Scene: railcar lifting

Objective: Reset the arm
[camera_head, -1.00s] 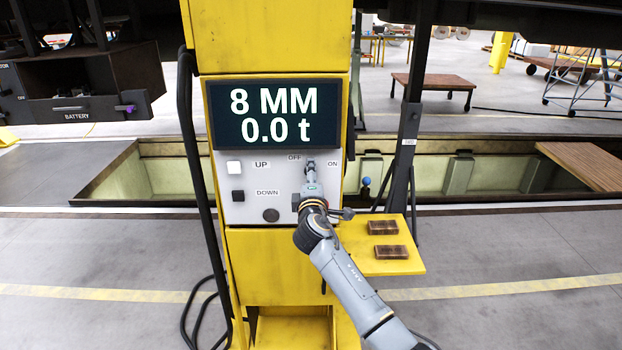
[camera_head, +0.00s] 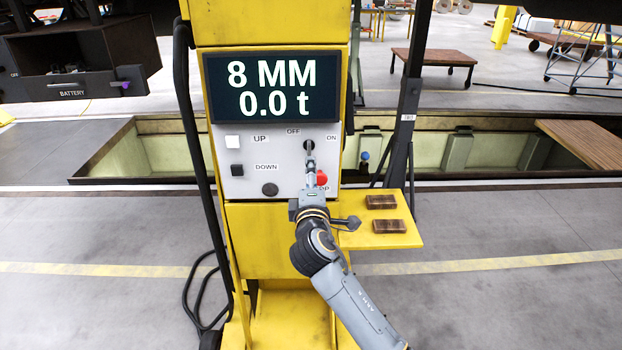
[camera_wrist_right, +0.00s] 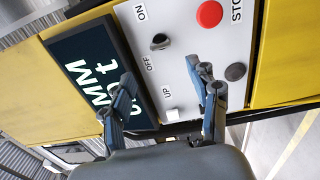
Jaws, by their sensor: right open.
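My right arm comes in from below in the head view, its gripper (camera_head: 311,165) in front of the control panel (camera_head: 259,165) of a yellow jack column. In the wrist view the gripper (camera_wrist_right: 166,92) is open, with nothing between its fingers. The OFF/ON switch (camera_head: 309,145) is just above the gripper in the head view and shows clear of the fingers in the wrist view (camera_wrist_right: 160,42). The red stop button (camera_head: 321,178) is partly hidden by the gripper. The display (camera_head: 271,88) reads 8 MM and 0.0 t. My left gripper is not in view.
A yellow side shelf (camera_head: 408,232) with two brown blocks sits right of my wrist. A black cable (camera_head: 190,130) hangs along the column's left side. A pit (camera_head: 430,150) lies behind. A battery box (camera_head: 75,65) hangs at the upper left. Open floor lies on both sides.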

